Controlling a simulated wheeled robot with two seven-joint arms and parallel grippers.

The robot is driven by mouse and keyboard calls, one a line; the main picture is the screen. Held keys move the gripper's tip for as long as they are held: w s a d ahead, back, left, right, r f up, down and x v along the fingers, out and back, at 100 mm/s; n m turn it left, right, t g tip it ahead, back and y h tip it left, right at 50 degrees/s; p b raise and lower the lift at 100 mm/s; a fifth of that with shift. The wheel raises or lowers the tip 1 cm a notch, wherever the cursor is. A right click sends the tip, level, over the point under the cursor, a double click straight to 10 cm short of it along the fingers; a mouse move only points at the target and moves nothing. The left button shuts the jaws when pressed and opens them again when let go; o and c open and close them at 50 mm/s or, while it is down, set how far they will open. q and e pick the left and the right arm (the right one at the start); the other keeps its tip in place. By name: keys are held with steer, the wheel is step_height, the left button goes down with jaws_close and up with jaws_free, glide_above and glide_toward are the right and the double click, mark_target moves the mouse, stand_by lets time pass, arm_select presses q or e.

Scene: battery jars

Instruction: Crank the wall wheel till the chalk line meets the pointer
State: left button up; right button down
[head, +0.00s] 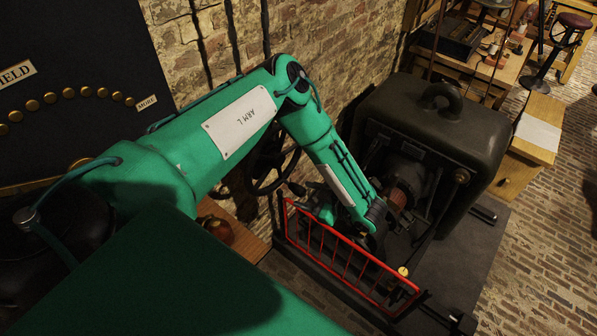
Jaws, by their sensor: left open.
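The wall wheel (289,172) is dark and spoked, and stands against the brick wall. I cannot make out the chalk line or the pointer. My right gripper is not in view.
A red railing (345,258) stands just below and in front of my left wrist. A large dark machine housing (440,125) with a top handle is to the right. A wooden bench (250,245) with a reddish-brown rounded object (217,231) is at lower left. Open brick floor (545,240) lies at right.

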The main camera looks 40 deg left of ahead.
arm_select(q)
steer(key=b+v, duration=0.3)
steer(key=v, duration=0.6)
steer(key=shift+d, duration=0.25)
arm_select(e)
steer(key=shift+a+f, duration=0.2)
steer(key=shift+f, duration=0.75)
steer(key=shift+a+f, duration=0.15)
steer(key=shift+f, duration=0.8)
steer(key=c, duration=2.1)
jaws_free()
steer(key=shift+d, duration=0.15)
